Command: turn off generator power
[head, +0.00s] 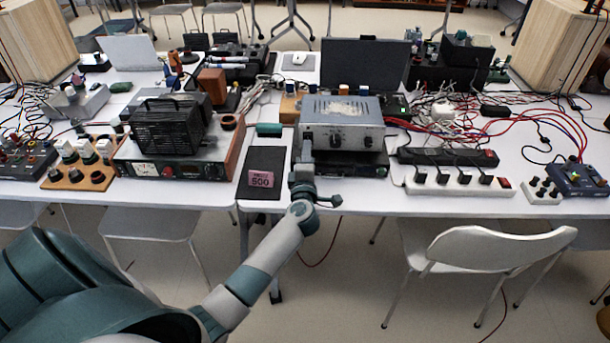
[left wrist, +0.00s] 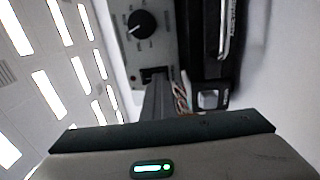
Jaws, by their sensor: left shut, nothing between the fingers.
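A silver-grey box with black knobs on its front, probably the generator (head: 342,112), stands on the table right of centre. My left gripper (head: 306,148) reaches up from the front edge of the table to the left end of that front panel. The left wrist view shows the grey panel (left wrist: 133,50) with a round black knob (left wrist: 143,24). My shut, empty fingers (left wrist: 155,85) end at a small dark rectangular part below the knob, apparently a switch. Their tips cover part of it, so contact and its position cannot be told. My right gripper is not in view.
A black mat with a pink "500" label (head: 261,179) lies left of the box. A white power strip (head: 459,182) and tangled cables lie to its right. A black amplifier-like unit (head: 168,125) stands left. White chairs (head: 487,250) stand in front of the table.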

